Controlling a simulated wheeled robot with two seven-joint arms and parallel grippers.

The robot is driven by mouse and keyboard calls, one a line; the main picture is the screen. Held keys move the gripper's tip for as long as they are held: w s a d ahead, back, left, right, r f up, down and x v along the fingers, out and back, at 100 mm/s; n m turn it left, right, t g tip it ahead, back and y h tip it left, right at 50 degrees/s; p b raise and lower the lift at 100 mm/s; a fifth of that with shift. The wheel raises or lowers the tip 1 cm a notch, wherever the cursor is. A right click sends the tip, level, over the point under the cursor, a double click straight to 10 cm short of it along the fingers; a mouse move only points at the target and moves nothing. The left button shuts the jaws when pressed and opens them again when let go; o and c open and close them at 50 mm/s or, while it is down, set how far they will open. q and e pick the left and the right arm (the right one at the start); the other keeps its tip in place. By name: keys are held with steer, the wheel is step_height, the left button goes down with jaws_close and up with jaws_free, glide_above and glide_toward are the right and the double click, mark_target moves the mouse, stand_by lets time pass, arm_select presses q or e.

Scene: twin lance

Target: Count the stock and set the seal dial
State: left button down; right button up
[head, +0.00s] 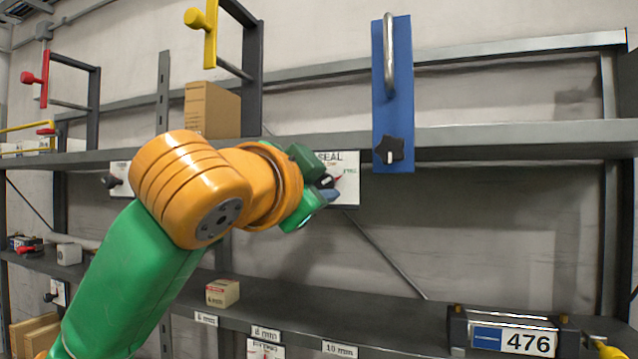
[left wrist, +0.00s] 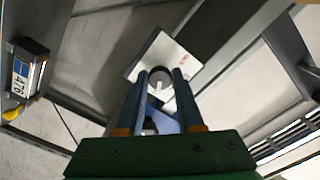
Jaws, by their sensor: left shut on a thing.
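The seal dial (head: 326,181) is a black knob on a white plate (head: 346,192) lettered SEAL, fixed to the upper shelf's front edge. My left gripper (head: 322,190) is at the plate and shut on the dial. In the left wrist view the dial (left wrist: 160,80) sits between the two blue fingertips. The plate carries a small red mark to the dial's right; the dial's exact setting is partly hidden. For stock, a small cardboard box (head: 222,292) stands on the lower shelf above size labels. A counter (head: 514,338) at bottom right reads 476. My right gripper is out of view.
A blue panel (head: 392,110) with a metal handle and black star knob hangs right of the seal plate. A larger cardboard box (head: 211,110) stands on the upper shelf (head: 500,138). Yellow and red levers are at upper left. The lower shelf's middle is clear.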

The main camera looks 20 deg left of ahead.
arm_select(q)
steer(key=shift+n, duration=0.4)
steer(key=shift+d+f+n+b, duration=0.1)
steer(key=shift+n+b, duration=0.6)
steer(key=shift+n, duration=0.3)
steer(key=n+b, duration=0.1)
steer(key=n, duration=0.1)
steer(key=shift+n, duration=0.4)
steer(key=n+b, duration=0.1)
steer(key=n, duration=0.2)
steer(key=shift+n+b, duration=0.3)
steer(key=shift+n, duration=1.2)
steer(key=shift+r, duration=0.2)
steer(key=c, duration=0.7)
jaws_free()
steer(key=shift+o, duration=0.8)
steer(key=shift+w+f, duration=0.1)
steer(key=shift+w, duration=0.1)
